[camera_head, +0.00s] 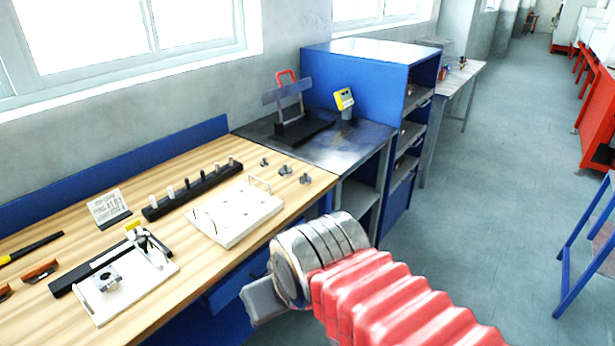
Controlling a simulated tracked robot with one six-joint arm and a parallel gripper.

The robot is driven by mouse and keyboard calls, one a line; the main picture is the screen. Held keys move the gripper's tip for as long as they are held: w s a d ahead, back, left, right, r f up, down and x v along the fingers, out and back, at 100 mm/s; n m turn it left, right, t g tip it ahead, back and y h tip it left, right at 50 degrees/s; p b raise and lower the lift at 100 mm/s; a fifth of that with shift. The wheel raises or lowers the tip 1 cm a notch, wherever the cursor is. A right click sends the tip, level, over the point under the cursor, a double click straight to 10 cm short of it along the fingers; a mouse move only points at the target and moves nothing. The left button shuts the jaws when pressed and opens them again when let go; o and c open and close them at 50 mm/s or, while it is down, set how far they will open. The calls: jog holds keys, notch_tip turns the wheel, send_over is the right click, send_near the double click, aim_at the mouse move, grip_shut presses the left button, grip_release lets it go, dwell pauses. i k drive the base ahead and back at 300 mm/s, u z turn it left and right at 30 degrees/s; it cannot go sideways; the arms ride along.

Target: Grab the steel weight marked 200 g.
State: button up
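Three small grey metal pieces that look like knobbed weights stand in a slanting row on the wooden bench's far right end: one at the back (264,162), one in the middle (285,171) and one nearest the front edge (305,179). My gripper (262,300) is in front of the bench, low in the picture and apart from all these pieces. Only a grey part of it shows past my wrist, and its fingertips cannot be made out.
A white fixture (128,280) and a small sign (108,206) are farther left. A dark metal table (345,138) and blue cabinet (370,62) adjoin the bench.

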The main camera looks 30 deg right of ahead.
aim_at(305, 179)
jog(key=i, duration=0.85)
jog(key=u, duration=0.05)
